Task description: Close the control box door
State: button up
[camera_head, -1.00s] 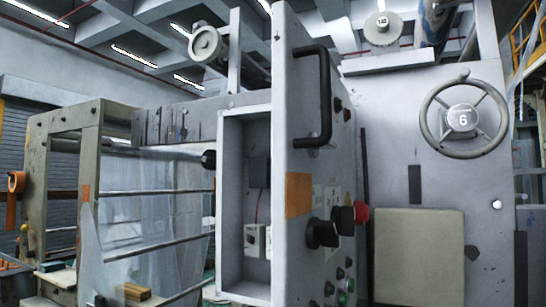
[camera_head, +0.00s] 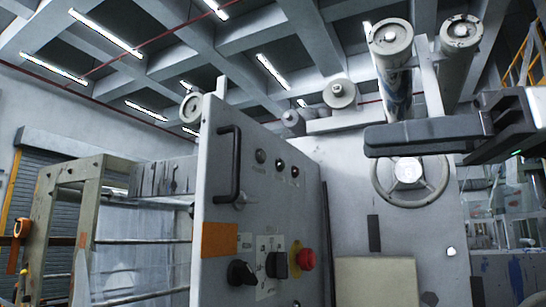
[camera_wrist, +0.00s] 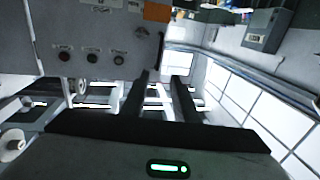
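The control box door (camera_head: 222,180) is a grey panel with a black bar handle (camera_head: 228,165), knobs, a red button (camera_head: 304,258) and an orange patch. It stands angled toward me in the head view. The box interior is not visible, hidden behind the door or out of frame, so how far it is open is unclear. My gripper (camera_head: 385,141) is at the right of the head view, apart from the door in the picture. In the wrist view my gripper (camera_wrist: 161,76) has two dark fingers spread with nothing between them. The door (camera_wrist: 100,35) also shows there, beyond the fingers.
A grey machine frame with a handwheel (camera_head: 408,172) and rollers (camera_head: 392,45) stands behind the door at right. A beige plate (camera_head: 375,283) sits low on it. A framed rack with clear film (camera_head: 140,240) stands at left.

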jog(key=x, duration=1.7)
jog(key=shift+b, duration=0.35)
jog(key=shift+w+f, duration=0.1)
jog(key=shift+f, duration=0.05)
grip_shut()
dwell(0.3)
